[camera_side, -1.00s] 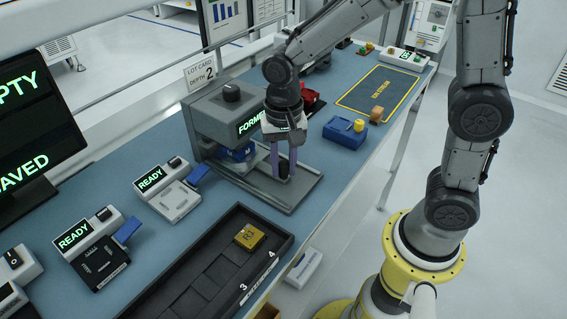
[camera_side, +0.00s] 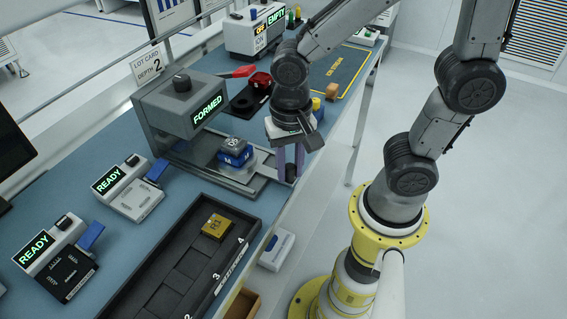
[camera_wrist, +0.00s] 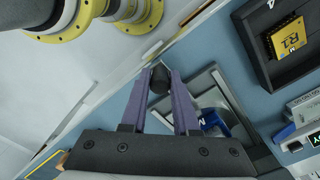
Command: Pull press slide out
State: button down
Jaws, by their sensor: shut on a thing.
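The press (camera_side: 165,112) is a grey machine with a dark knob on top and a lit FORMED display. Its grey slide (camera_side: 228,173) sticks out in front of it, over the bench toward the front edge. My gripper (camera_side: 290,172) has purple fingers and is shut on the black knob at the outer end of the slide. In the wrist view the knob (camera_wrist: 159,78) is between the fingertips, and part of the blue block (camera_wrist: 212,122) shows behind a finger.
A black tray (camera_side: 150,291) with a yellow part (camera_side: 217,226) lies at the front. Two READY units (camera_side: 128,188) (camera_side: 57,260) stand to the left. A red part (camera_side: 262,82), a yellow-outlined mat (camera_side: 350,66) and an EMPTY machine (camera_side: 255,35) lie beyond.

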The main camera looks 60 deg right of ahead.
jog(key=shift+w+r, duration=0.1)
jog(key=shift+w, duration=0.05)
jog(key=c, duration=0.7)
grip_release()
notch_tip(320, 180, up, 14)
jog(key=shift+f, duration=0.1)
